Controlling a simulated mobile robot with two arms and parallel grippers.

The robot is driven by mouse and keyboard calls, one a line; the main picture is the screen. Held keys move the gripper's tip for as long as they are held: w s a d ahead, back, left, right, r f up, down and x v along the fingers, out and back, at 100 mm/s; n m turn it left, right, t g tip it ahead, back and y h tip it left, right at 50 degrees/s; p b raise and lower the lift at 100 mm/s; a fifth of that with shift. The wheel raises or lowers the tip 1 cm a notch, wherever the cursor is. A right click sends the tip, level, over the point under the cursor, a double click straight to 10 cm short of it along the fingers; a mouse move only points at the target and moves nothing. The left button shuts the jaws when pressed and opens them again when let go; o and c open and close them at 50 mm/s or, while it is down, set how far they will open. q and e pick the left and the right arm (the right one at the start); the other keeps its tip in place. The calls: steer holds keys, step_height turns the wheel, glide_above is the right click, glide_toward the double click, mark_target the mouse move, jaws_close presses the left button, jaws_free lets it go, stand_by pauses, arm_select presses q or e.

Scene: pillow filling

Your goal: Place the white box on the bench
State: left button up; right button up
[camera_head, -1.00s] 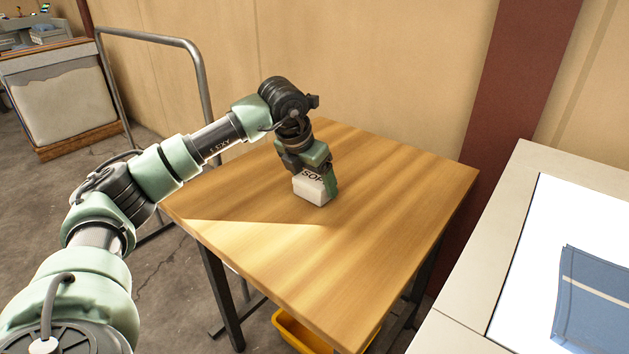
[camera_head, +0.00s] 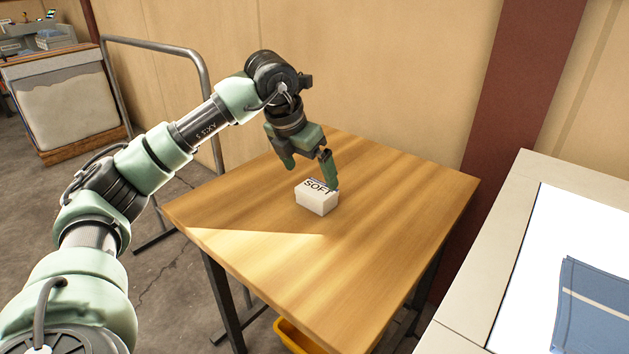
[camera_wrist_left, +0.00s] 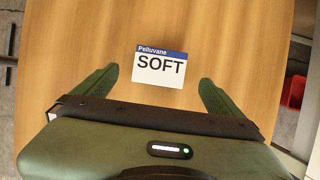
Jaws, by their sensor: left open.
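The white box (camera_head: 316,200) marked SOFT sits upright on the wooden bench (camera_head: 270,260), near the middle of its top. My left gripper (camera_head: 308,171) is open above the box, with its fingers spread and clear of it. In the left wrist view, the box (camera_wrist_left: 160,68) lies ahead of and between the two green fingers (camera_wrist_left: 157,88), and its label reads Pelluvane SOFT. My right gripper does not show.
A light table (camera_head: 470,300) with a folded blue cloth (camera_head: 594,310) stands at the right. A yellow bin (camera_head: 298,338) is under the bench. A metal rail (camera_head: 205,80) and a wall are behind. The bench top around the box is clear.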

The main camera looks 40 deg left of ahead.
arm_select(q)
steer(key=shift+v, duration=2.3)
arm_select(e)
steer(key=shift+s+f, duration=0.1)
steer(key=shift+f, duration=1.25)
arm_select(q)
steer(key=shift+p, duration=0.3)
